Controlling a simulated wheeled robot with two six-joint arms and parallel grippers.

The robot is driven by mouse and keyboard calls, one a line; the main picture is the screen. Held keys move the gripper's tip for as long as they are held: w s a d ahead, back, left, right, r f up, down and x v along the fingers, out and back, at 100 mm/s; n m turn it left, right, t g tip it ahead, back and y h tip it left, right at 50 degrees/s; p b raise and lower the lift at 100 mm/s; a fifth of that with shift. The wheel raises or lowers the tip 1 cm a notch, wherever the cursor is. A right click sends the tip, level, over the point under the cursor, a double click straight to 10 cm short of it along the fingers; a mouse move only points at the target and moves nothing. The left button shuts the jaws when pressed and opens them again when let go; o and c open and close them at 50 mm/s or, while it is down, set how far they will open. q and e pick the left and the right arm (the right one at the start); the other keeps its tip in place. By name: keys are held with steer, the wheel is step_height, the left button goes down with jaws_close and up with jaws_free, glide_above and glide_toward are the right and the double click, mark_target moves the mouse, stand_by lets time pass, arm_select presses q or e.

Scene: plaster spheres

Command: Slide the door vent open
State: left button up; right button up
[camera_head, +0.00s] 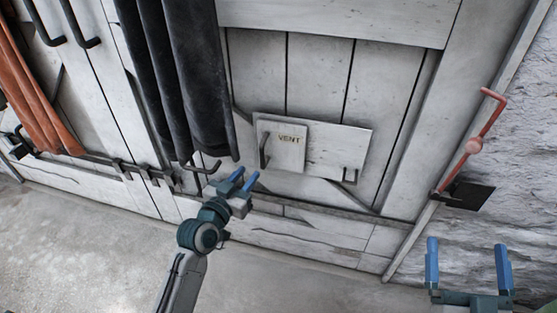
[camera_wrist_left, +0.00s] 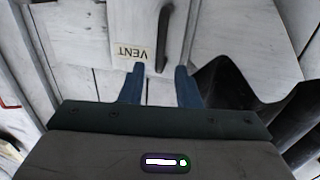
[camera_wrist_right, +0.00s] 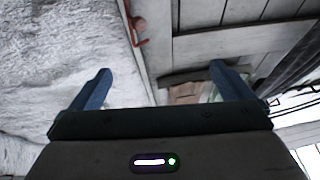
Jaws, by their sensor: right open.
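The vent cover (camera_head: 291,157) is a pale square panel labelled VENT, set on the left part of a wider pale plate (camera_head: 338,147) on the wooden door. A dark upright handle (camera_head: 263,151) stands on the cover's left side. My left gripper (camera_head: 244,178) is below and left of the handle, open and empty. In the left wrist view the handle (camera_wrist_left: 164,38) lies ahead, in line with the gap between my fingers (camera_wrist_left: 159,69); it looks apart from them. My right gripper (camera_head: 467,247) is open and empty at the lower right, away from the vent.
A dark cloth (camera_head: 200,75) hangs left of the vent, close to my left gripper. A dark hook (camera_head: 205,168) juts out below it. A red crank (camera_head: 487,118) is on the rough wall at right.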

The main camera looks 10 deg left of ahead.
mark_target(261, 158)
arm_select(q)
steer(key=x, duration=0.9)
steer(key=shift+b, duration=0.35)
arm_select(e)
steer(key=r+t, duration=0.2)
steer(key=s+r, duration=0.1)
steer(key=r, duration=0.1)
steer(key=shift+n+t+y, duration=0.3)
steer(key=shift+n+t, duration=0.1)
arm_select(q)
jaws_close()
